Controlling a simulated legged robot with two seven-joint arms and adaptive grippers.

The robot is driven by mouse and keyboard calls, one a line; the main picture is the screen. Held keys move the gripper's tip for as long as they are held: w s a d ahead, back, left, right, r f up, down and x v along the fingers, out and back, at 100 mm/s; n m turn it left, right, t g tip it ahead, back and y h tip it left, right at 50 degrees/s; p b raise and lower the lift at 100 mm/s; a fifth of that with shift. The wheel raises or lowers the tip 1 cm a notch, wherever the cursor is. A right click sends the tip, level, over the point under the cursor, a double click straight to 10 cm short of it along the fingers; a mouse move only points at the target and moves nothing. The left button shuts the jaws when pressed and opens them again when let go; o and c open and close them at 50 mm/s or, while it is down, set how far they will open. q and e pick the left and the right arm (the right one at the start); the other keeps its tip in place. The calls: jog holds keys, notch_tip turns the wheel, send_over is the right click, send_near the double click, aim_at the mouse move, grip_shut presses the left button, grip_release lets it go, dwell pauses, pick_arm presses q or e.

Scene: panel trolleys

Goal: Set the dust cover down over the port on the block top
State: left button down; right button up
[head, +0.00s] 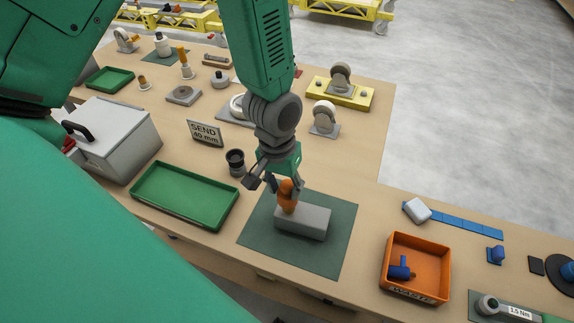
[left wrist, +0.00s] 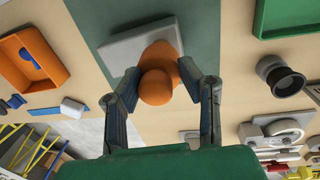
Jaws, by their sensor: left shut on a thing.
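My left gripper (head: 286,188) is shut on the orange dust cover (head: 287,196). The cover is upright at the left end of the grey block (head: 303,222); I cannot tell whether it touches the block top. The block lies on a dark green mat (head: 258,232). In the left wrist view the cover (left wrist: 158,75) is between the two fingers (left wrist: 160,92), with the block (left wrist: 128,44) beyond it. The port is not visible; the cover and fingers hide that part of the block top. My right gripper is not in view.
A green tray (head: 228,211) lies left of the mat. An orange bin (head: 447,262) with a blue part stands to its right. A black cup-like part (head: 236,160) and a SEND sign (head: 205,132) stand behind. A grey box (head: 115,140) is at far left.

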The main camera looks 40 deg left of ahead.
aim_at(286, 198)
pick_arm(q)
jog(key=shift+d, duration=0.15)
jog(key=shift+d, duration=0.25)
jog(key=shift+a, duration=0.25)
dwell(0.6)
jog(key=shift+f+b, duration=0.85)
jog(key=shift+f, duration=1)
jog(key=c, duration=1)
grip_release()
